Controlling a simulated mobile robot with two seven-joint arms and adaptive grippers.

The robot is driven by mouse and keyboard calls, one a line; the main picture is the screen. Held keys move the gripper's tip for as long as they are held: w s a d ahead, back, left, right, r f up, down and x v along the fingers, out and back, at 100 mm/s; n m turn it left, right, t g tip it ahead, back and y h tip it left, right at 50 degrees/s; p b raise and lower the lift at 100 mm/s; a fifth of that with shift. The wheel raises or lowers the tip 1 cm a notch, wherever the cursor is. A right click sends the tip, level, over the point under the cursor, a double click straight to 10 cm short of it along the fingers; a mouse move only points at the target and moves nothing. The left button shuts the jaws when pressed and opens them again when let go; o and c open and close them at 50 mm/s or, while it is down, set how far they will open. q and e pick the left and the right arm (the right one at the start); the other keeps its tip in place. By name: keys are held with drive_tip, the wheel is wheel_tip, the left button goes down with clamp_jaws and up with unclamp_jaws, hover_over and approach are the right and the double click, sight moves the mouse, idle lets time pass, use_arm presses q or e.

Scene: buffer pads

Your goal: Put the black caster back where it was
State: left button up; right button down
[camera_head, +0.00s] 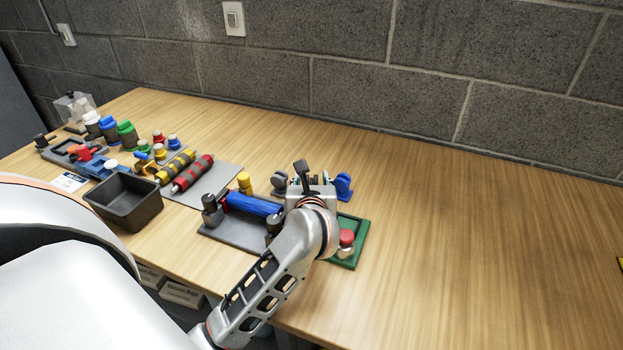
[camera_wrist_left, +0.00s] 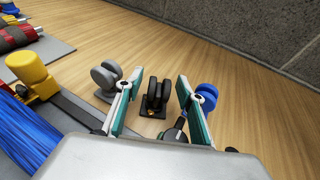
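The black caster (camera_wrist_left: 157,98) stands on the table in the left wrist view, between a grey caster (camera_wrist_left: 107,80) and a blue caster (camera_wrist_left: 206,97). In the head view the grey caster (camera_head: 280,182) and blue caster (camera_head: 343,185) flank my left gripper (camera_head: 312,182), which hides most or all of the black one. In the left wrist view my left gripper (camera_wrist_left: 160,78) has its two fingers spread, one to each side of the black caster. I see a gap between the fingers and the caster; I cannot tell its height over it. My right gripper is out of view.
A grey pad (camera_head: 235,232) with a blue roller (camera_head: 254,205) lies left of my left gripper. A green-rimmed tray (camera_head: 359,243) with a red-topped part (camera_head: 346,238) is at its right. A black bin (camera_head: 126,205) stands further left.

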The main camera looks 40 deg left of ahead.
use_arm(q)
wheel_tip(320, 180, down, 2)
drive_tip(key=shift+s+d+f, duration=0.1)
drive_tip(key=shift+s+d, duration=0.05)
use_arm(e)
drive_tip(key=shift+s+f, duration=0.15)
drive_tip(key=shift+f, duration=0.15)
use_arm(q)
drive_tip(key=shift+r, duration=0.4)
drive_tip(key=shift+r+p, duration=0.55)
drive_tip(key=shift+s+d, duration=0.4)
drive_tip(key=shift+s, duration=0.1)
drive_tip(key=v, duration=0.7)
drive_tip(key=r+p+v, duration=0.1)
drive_tip(key=v, duration=0.2)
drive_tip(key=shift+s+r, duration=0.1)
drive_tip(key=shift+s, duration=0.05)
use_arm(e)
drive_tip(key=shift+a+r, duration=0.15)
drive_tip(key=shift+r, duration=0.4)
